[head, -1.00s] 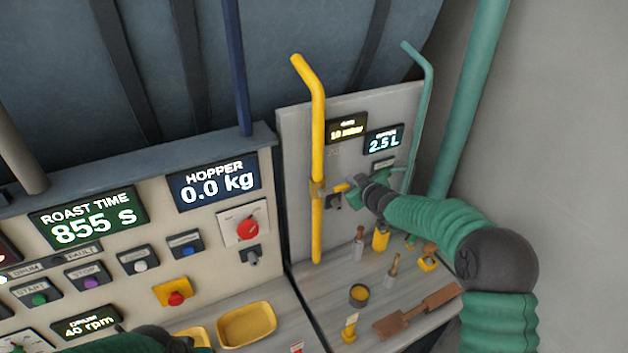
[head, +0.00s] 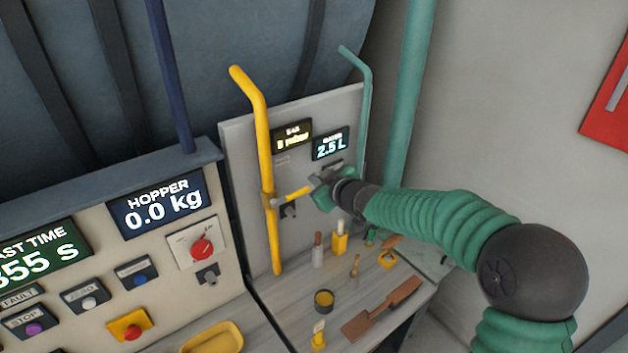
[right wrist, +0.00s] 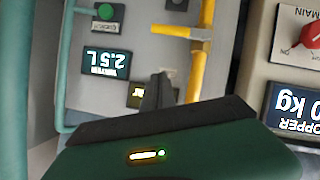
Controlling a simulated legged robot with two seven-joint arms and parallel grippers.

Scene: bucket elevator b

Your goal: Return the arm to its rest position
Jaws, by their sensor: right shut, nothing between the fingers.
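My right gripper (head: 319,181) is in front of the grey valve panel (head: 236,165), with my green-sleeved right arm behind it. Its fingers are shut and empty, and also show in the right wrist view (right wrist: 158,90). A yellow lever (head: 295,193) sticks out sideways from the yellow pipe (head: 266,140), close to the fingertips in the head view. In the right wrist view the lever (right wrist: 170,31) lies beyond the fingertips, with a gap in the picture. My left gripper is not in view.
A green pipe (head: 408,100) stands right of the panel. The roaster control panel (head: 110,250) is at left. Open space lies before the wall at right.

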